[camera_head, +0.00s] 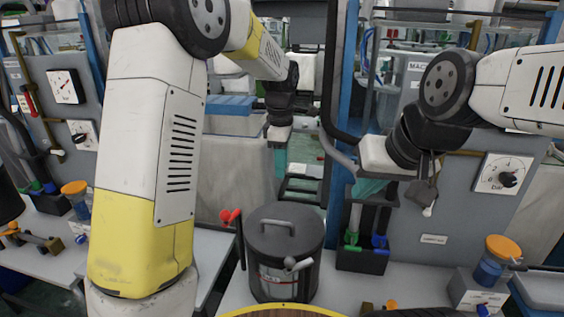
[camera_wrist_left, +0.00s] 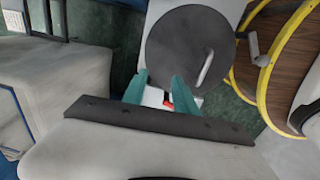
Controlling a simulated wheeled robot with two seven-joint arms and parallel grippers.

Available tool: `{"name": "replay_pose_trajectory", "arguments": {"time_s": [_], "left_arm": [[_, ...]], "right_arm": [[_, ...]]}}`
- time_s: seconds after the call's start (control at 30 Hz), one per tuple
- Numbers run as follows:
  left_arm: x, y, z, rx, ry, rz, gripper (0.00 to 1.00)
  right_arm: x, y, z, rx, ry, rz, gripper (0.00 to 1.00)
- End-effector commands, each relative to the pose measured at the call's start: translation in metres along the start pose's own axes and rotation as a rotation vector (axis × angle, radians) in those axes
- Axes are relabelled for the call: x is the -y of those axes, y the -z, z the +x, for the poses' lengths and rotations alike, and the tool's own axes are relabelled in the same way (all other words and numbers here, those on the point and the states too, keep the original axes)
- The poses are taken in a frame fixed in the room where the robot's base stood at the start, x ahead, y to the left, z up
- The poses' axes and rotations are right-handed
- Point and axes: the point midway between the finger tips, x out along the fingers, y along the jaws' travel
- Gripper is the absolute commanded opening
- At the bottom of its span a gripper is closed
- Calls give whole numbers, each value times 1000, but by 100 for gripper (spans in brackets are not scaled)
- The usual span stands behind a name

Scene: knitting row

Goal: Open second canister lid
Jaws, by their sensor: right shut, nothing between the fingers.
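A dark grey canister (camera_head: 282,282) stands on the grey bench at the lower middle of the head view. Its round lid (camera_head: 285,228) with a bar handle sits on top and looks closed. A red-ended lever (camera_head: 232,217) is at its left and a silver lever at its front right. In the left wrist view the lid (camera_wrist_left: 180,40) and handle lie beyond my fingers. My left gripper (camera_head: 280,185) points down, behind and above the lid, with teal fingers apart and empty; they also show in the wrist view (camera_wrist_left: 159,78). My right gripper (camera_head: 371,190) is shut and empty, right of the canister.
A round brown top with a yellow rim (camera_wrist_left: 235,75) lies close to the canister. Blue-and-orange jars (camera_head: 490,262) stand at right and left. A dark holder (camera_head: 362,258) with green and blue tools is behind right. Grey gauge panels flank the bench.

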Motion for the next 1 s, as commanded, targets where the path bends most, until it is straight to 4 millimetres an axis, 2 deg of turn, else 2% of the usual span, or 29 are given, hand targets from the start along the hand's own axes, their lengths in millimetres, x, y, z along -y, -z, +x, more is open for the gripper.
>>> {"name": "replay_pose_trajectory", "arguments": {"time_s": [0.13, 0.3, 1.0], "left_arm": [[0, 0, 0, 0, 0, 0, 32], [0, 0, 0, 0, 0, 0, 0], [0, 0, 0, 0, 0, 0, 0]], "right_arm": [[0, 0, 0, 0, 0, 0, 0], [0, 0, 0, 0, 0, 0, 0], [0, 0, 0, 0, 0, 0, 0]]}}
